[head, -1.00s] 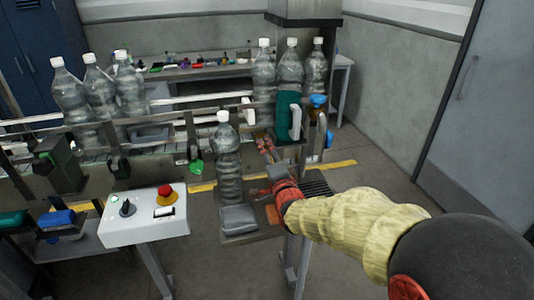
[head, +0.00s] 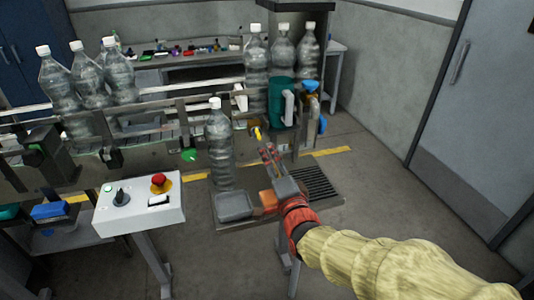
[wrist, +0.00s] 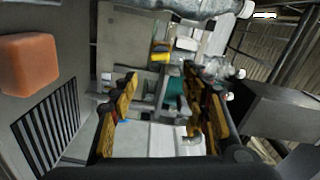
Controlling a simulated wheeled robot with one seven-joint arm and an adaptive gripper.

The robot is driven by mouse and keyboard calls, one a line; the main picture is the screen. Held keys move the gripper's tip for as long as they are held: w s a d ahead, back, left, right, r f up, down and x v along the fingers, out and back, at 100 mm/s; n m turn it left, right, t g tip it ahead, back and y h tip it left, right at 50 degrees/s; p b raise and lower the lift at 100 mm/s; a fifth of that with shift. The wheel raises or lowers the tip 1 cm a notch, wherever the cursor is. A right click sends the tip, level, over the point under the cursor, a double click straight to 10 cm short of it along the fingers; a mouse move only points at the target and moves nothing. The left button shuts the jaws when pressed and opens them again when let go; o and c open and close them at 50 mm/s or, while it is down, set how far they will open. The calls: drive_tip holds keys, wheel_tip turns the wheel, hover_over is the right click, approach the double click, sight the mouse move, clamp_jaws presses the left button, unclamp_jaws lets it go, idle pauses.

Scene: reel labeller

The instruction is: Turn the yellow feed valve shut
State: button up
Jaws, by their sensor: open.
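A small yellow handle (head: 258,134), which looks like the feed valve, shows on the machine's side, right of the lone standing bottle (head: 219,150). In the wrist view a yellow piece (wrist: 160,50) lies beyond my fingertips, above the middle of the picture. My gripper (head: 267,153) is just below and in front of the handle in the head view. In the wrist view its fingers (wrist: 163,95) are spread with nothing between them. I see no contact with the handle. Its exact turn angle is too small to tell.
Below my gripper is a shelf with a grey tray (head: 235,206), an orange block (head: 268,199) and a black grate (head: 317,182). A teal jug (head: 281,103) and blue-topped spray bottle (head: 311,100) stand right of the handle. A control box (head: 140,205) with a red button is at left.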

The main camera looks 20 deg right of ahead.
drive_tip(key=shift+s, duration=0.35)
